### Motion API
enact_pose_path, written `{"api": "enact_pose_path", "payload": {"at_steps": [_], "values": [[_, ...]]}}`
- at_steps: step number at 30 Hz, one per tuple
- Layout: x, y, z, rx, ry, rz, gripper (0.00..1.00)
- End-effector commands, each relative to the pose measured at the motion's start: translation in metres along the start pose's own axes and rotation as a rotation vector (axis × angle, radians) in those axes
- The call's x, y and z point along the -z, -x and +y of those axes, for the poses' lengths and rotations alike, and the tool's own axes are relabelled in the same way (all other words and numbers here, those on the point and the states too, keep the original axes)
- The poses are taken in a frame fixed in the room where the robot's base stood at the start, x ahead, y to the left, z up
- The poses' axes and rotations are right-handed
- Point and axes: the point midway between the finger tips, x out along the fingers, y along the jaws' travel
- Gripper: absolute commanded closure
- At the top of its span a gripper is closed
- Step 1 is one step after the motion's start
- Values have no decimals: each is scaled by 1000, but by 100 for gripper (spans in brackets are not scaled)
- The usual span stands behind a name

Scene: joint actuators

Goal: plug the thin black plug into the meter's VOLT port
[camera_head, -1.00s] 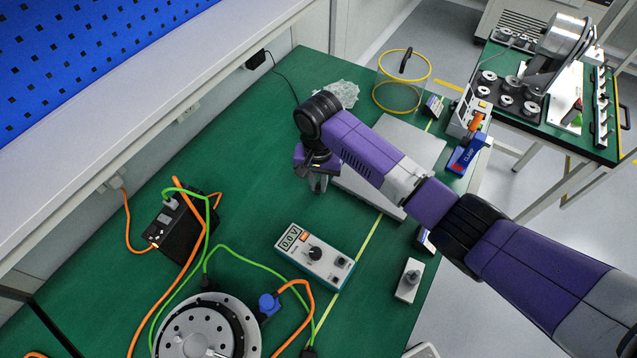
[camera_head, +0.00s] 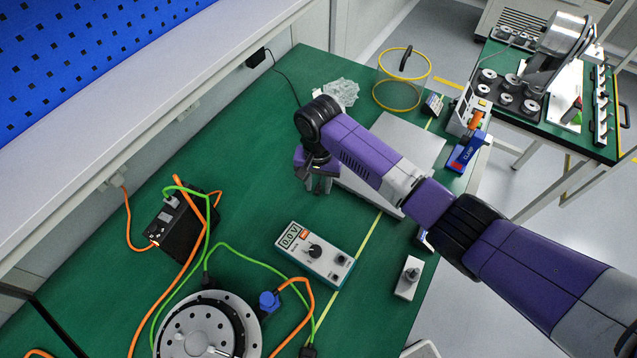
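The meter (camera_head: 315,254) is a white and teal box with a 0.0 V display, a black knob and two dark ports at its right end; the port labels are too small to read. A small black plug (camera_head: 309,351) ends the green cable at the bottom edge, partly cut off. Another black connector (camera_head: 208,283) sits by the round metal motor's rim. I cannot tell which is the thin plug. My gripper (camera_head: 320,186) points down above the green table, beyond the meter and apart from it. Its fingers are small and dark, and no held object shows.
The round motor (camera_head: 238,338) with a blue connector (camera_head: 268,302) stands at the bottom. Orange and green cables loop left of the meter. A black box (camera_head: 176,228) stands left. A grey plate (camera_head: 428,150) lies under my arm. Green table is clear between gripper and meter.

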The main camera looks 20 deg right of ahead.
Motion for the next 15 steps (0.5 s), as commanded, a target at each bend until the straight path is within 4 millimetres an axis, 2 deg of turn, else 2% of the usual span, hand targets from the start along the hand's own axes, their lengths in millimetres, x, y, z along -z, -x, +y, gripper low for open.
{"api": "enact_pose_path", "payload": {"at_steps": [5,6,15], "values": [[2,-4,1,0,0,3,65],[1,9,-1,4,0,3,65],[0,61,-2,3,1,2,65]]}}
